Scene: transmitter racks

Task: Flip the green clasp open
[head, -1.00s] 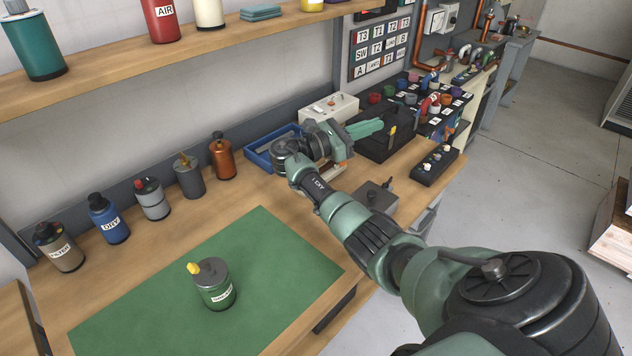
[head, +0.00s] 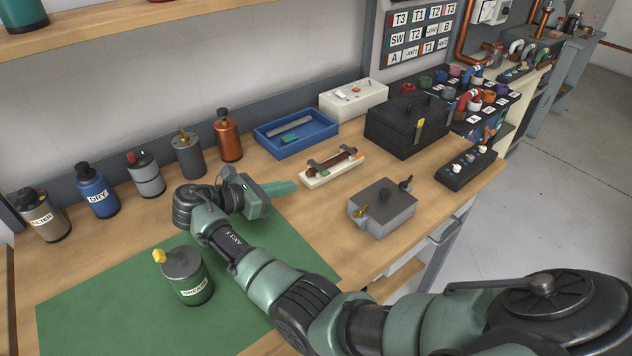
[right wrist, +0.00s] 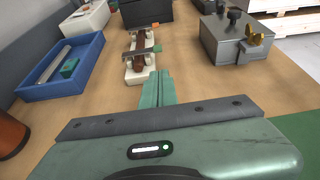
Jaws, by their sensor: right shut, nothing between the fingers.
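A cream fuse holder (head: 345,169) with a brown cylinder lies on the bench, with clasps across it. In the right wrist view, the nearer clasp (right wrist: 140,52) crosses the brown cylinder and has a green end. I cannot tell clearly how it is latched. My right gripper (head: 293,188) is shut and empty, a short way left of the holder, its fingers pointing toward it. In the right wrist view the shut green fingertips (right wrist: 158,73) show just in front of the holder, apparently not touching. My left gripper is out of view.
A blue tray (head: 262,139) lies behind the holder. A black toolbox (head: 385,133) and grey box (head: 388,218) with a yellow latch stand to its right. A green canister (head: 190,287) stands on the green mat (head: 80,305). Open wood lies around the holder.

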